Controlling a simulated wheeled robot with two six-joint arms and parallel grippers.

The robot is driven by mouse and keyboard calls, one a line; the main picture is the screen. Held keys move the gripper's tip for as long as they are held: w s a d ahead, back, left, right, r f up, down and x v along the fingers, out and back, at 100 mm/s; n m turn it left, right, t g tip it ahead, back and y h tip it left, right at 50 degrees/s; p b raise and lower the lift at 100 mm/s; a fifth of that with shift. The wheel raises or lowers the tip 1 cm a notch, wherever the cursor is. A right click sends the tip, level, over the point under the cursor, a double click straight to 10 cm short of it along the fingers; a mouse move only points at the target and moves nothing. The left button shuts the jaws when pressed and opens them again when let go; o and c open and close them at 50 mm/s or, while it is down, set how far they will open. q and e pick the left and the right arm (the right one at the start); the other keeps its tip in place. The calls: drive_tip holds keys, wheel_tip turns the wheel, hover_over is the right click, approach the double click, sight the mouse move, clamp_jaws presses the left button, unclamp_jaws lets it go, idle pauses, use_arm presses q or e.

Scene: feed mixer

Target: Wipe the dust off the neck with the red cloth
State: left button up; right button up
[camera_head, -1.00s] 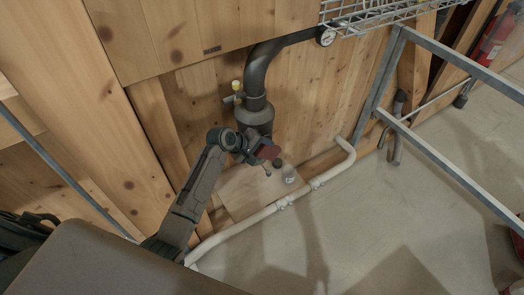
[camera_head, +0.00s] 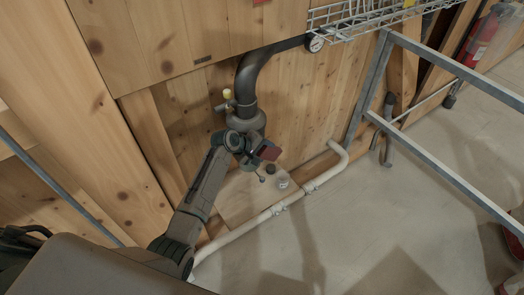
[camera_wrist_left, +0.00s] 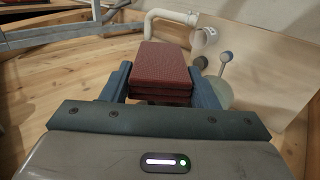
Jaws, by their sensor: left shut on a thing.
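My left gripper (camera_head: 258,152) is shut on the red cloth (camera_head: 268,152), a small folded dark-red pad. In the left wrist view, the cloth (camera_wrist_left: 162,68) sits between the two blue-grey fingers. In the head view, the gripper is in front of the lower part of a black curved pipe (camera_head: 252,78) with a wider rounded body (camera_head: 246,121) on the wooden wall. The gripper and forearm hide part of that body. I cannot tell which part is the neck, whether the cloth touches it, or where dust lies. My right gripper is not in view.
A yellow-topped valve (camera_head: 227,95) sticks out left of the pipe. A small jar (camera_head: 283,183) stands below, near a white floor pipe (camera_head: 235,228). Open floor lies at lower right.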

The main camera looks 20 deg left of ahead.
use_arm(q)
drive_tip(key=shift+s+a+r+p, duration=0.2)
drive_tip(key=shift+s+a+p, duration=0.45)
drive_tip(key=shift+p, duration=0.1)
drive_tip(key=shift+s+a+f+p, duration=0.15)
drive_tip(key=shift+s+a+p, duration=0.5)
drive_tip(key=shift+s, duration=0.3)
drive_tip(key=s+d+p, duration=0.3)
drive_tip(key=d, duration=0.1)
drive_tip(key=shift+s+d+p, duration=0.3)
drive_tip(key=shift+d+p, duration=0.1)
drive_tip(key=shift+s, duration=0.1)
